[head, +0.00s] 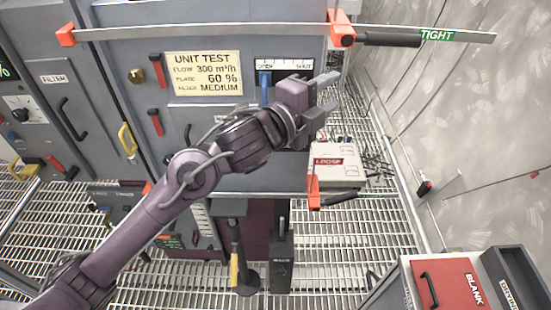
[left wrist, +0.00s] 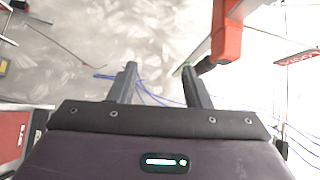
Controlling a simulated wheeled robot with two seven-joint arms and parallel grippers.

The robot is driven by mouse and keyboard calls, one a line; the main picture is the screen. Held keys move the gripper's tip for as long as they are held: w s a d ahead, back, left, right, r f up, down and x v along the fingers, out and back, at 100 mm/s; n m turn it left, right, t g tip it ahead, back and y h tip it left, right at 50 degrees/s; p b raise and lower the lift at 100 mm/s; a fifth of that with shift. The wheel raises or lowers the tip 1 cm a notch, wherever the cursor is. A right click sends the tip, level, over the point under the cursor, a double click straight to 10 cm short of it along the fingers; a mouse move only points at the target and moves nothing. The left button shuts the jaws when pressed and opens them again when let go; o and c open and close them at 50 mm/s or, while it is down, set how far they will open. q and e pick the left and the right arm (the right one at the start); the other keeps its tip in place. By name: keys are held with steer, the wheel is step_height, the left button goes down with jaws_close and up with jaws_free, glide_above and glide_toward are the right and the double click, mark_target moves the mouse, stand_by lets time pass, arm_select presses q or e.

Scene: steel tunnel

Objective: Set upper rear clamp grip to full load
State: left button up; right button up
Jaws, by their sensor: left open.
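The upper clamp (head: 341,28) is an orange block on a long steel bar at the top of the cabinet. Its black grip (head: 392,40) points right, beside a green TIGHT label (head: 437,34). My left gripper (head: 330,95) is open and empty, below the upper clamp, with its fingers pointing right. In the left wrist view its two fingers (left wrist: 160,82) stand apart with nothing between them. An orange clamp part (left wrist: 227,38) with a dark grip end shows just beyond the right finger; whether they touch I cannot tell. My right gripper is not in view.
A lower orange clamp (head: 313,190) with a black handle stands near a red LOOSE label (head: 328,162). A UNIT TEST sign (head: 203,73) and a blue lever (head: 264,85) are on the cabinet front. A red BLANK box (head: 450,284) is at lower right. Open grating lies below.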

arm_select(q)
steer(key=w+a+f+n+y, duration=0.2)
steer(key=a+f+n, duration=0.1)
steer(key=f, duration=0.4)
steer(key=w+a+f+n+y, duration=0.2)
steer(key=a+f+n, duration=0.1)
steer(key=f, duration=0.5)
steer(key=w+a+f+n+y, duration=0.1)
steer(key=a+f+n+y, duration=0.1)
steer(key=f, duration=0.5)
steer(key=shift+w+a+f+n+g+b, duration=0.35)
steer(key=shift+a+n, duration=0.35)
steer(key=shift+n, duration=0.3)
steer(key=shift+r, duration=0.1)
